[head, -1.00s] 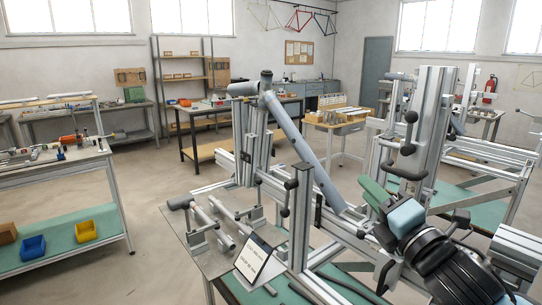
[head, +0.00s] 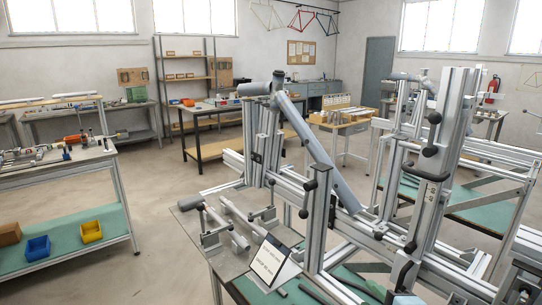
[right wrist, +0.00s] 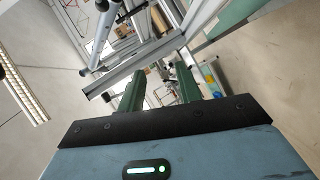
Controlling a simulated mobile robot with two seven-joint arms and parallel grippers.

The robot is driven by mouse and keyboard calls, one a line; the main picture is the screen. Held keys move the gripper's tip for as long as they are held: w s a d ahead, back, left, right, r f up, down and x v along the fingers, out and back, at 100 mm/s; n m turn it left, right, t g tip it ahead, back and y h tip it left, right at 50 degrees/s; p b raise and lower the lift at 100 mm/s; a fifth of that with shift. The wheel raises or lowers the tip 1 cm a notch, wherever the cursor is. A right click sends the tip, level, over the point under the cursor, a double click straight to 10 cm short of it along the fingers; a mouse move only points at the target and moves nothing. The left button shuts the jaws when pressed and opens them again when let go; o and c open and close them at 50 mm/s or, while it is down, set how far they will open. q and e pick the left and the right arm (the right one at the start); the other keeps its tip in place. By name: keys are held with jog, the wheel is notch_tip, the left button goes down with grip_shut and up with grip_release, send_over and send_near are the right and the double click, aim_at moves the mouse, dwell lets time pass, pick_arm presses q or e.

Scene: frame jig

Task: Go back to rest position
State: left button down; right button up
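The jig is made of aluminium profiles with black clamp levers. It carries a grey-blue frame tube (head: 325,160) that slopes down to the right from a short joined tube at the top. My left gripper is in neither current view.
A grey plate with short tubes (head: 228,224) and a tilted sign (head: 269,259) stand at the jig's front left. A workbench (head: 65,170) with blue and yellow bins stands at left. Open floor (head: 165,230) lies between bench and jig.

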jog(key=s+d+f+m+g+h, duration=0.1)
jog(key=s+f+m+g, duration=0.35)
jog(key=s+f, duration=0.5)
jog(key=s+d+f+m+g+h, duration=0.1)
jog(key=s+f+m+g, duration=0.4)
jog(key=s, duration=0.8)
jog(key=s+d+f+m+g+h, duration=0.15)
jog(key=s+f+m+g, duration=0.35)
jog(key=s+f, duration=0.55)
jog(key=w+a+f+m+t+y, duration=0.1)
jog(key=w+a+f+t+y, duration=0.1)
jog(key=w+f+t, duration=0.3)
jog(key=shift+a+f+t, duration=0.45)
jog(key=shift+f+t, duration=1.05)
jog(key=shift+t, duration=0.55)
jog(key=shift+y, duration=0.25)
